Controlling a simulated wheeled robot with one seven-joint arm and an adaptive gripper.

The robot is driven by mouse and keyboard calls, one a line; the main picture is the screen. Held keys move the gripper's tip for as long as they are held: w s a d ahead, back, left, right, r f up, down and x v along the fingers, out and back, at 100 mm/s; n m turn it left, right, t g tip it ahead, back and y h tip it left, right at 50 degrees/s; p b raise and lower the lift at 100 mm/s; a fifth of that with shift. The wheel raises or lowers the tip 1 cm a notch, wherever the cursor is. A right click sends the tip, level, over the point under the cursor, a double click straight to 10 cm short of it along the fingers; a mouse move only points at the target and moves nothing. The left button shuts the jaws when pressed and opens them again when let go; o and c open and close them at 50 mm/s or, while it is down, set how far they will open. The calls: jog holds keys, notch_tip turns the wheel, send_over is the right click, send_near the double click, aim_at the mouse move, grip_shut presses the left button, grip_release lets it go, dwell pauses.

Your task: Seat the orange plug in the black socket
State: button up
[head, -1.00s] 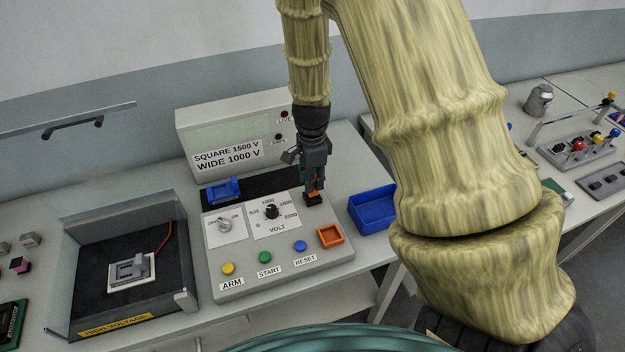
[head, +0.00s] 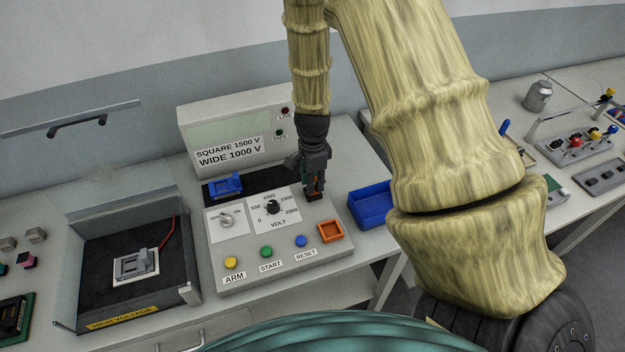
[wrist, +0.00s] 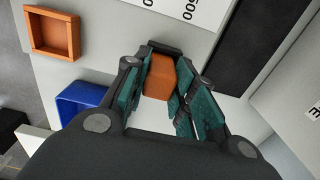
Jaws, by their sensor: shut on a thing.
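My gripper (head: 314,190) points down over the back right part of the grey control panel. It is shut on the orange plug (wrist: 159,76), which sits between the teal finger pads in the wrist view. A dark edge, seemingly the black socket (wrist: 165,46), shows at the plug's far end. In the head view the fingers hide most of the plug and socket, just right of the VOLT dial. I cannot tell how deep the plug sits in the socket.
An orange square tray (head: 330,231) lies on the panel's front right. A blue bin (head: 371,206) stands right of the panel. A blue piece (head: 225,185) rests on the black strip at left. The labelled display box (head: 236,132) rises behind. Coloured buttons line the front.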

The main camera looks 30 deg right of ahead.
jog(key=shift+f, duration=0.2)
jog(key=o, duration=1)
jog(key=shift+o, duration=0.2)
jog(key=shift+r, duration=0.1)
notch_tip(320, 180, up, 12)
jog(key=b, duration=0.4)
jog(key=shift+r, duration=0.15)
